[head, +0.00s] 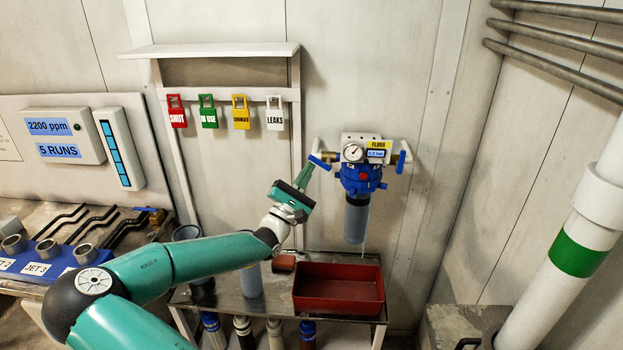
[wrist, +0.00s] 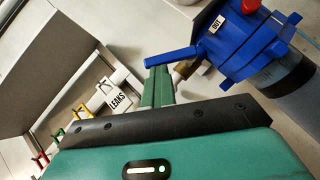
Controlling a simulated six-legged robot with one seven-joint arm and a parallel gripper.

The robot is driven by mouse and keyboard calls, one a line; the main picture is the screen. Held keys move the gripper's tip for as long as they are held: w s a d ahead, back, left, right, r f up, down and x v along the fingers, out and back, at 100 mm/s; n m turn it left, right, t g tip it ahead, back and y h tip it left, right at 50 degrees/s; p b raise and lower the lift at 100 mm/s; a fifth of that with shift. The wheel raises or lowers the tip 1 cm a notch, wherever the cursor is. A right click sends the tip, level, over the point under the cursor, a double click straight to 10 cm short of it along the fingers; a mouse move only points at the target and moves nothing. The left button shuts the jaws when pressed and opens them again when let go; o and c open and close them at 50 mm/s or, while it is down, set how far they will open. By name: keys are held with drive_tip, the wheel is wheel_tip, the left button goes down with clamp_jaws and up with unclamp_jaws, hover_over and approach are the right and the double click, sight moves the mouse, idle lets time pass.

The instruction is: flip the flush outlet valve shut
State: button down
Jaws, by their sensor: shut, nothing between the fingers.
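The flush filter unit (head: 362,178) is on the wall, with a blue head, a round gauge and a grey bowl. A blue valve lever (head: 320,162) sticks out on its left side, and a second blue lever (head: 401,160) stands on its right. In the wrist view the left lever (wrist: 170,57) lies slanted across, just beyond my fingertips, beside a housing labelled OUT (wrist: 217,23). My gripper (head: 309,170) is shut and empty at the left lever. Its fingers show in the wrist view (wrist: 158,76); I cannot tell whether they touch the lever.
A red tray (head: 338,306) stands on the bench below the unit. Hanging tags (head: 240,112) are on the rack to the left, under a shelf (head: 212,50). A white pipe with a green band (head: 578,256) is at the right. The wall right of the unit is clear.

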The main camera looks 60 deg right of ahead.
wheel_tip(320, 180, up, 2)
drive_tip(key=m+g+y, duration=0.1)
drive_tip(key=m, duration=0.2)
drive_tip(key=m+g+y, duration=0.2)
drive_tip(key=m, duration=0.1)
drive_tip(key=shift+w+r+g, duration=0.15)
drive_tip(key=shift+r+g, duration=0.05)
drive_tip(key=shift+g, duration=0.1)
drive_tip(key=m+y, duration=0.1)
drive_tip(key=r+m+y, duration=0.1)
drive_tip(key=s+m+y, duration=0.1)
drive_tip(key=shift+d+r+m, duration=0.2)
drive_tip(key=shift+d+m, duration=0.05)
drive_tip(key=shift+m, duration=0.15)
drive_tip(key=shift+w, duration=0.15)
drive_tip(key=shift+w+a+f, duration=0.1)
drive_tip(key=shift+w+a, duration=0.1)
drive_tip(key=shift+w, duration=0.1)
approach(312, 157)
drive_tip(key=w+a, duration=0.1)
drive_tip(key=w+a+f, duration=0.1)
drive_tip(key=w+a, duration=0.1)
drive_tip(key=shift+w+a+f, duration=0.1)
drive_tip(key=shift+w+a, duration=0.05)
